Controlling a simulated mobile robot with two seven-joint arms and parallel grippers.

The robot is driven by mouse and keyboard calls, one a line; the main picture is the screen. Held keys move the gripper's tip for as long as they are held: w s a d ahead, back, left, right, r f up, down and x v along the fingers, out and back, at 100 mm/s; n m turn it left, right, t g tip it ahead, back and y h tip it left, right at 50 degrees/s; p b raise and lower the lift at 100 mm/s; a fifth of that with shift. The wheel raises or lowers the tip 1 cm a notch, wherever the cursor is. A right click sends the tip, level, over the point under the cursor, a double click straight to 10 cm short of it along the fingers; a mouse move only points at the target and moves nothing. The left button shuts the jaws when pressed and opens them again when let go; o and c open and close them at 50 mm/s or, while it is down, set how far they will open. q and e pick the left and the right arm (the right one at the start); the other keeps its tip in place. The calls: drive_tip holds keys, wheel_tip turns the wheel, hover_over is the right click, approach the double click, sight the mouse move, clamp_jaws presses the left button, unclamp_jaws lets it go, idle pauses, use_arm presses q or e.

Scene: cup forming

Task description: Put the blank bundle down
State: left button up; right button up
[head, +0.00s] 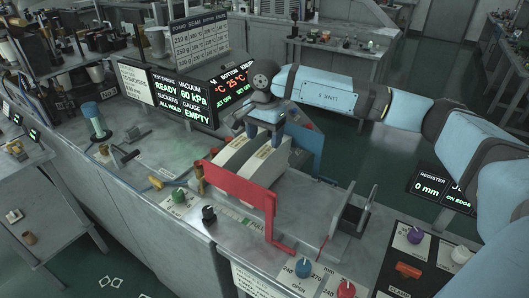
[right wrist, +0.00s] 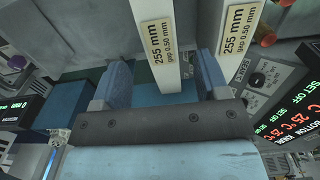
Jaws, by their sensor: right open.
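My right gripper (head: 265,132) is open, pointing down over two pale upright slabs (head: 236,156) that stand side by side between a red plate (head: 240,186) and a blue plate (head: 305,146). I cannot tell for sure which of them is the blank bundle. In the right wrist view, the gripper's two blue fingers (right wrist: 163,74) stand apart. One white slab edge (right wrist: 160,50), labelled 255 mm, lies between them with space on both sides. A second labelled edge (right wrist: 240,48) lies beyond the right finger. The slabs' lower parts are hidden. My left gripper is not in view.
A dark display (head: 180,97) reads READY, 60 kPa and EMPTY behind the slabs. A blue-topped cylinder (head: 96,118) stands at left.

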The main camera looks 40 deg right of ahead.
wheel_tip(320, 180, up, 6)
drive_tip(key=shift+f+b, duration=0.1)
drive_tip(key=shift+b, duration=0.3)
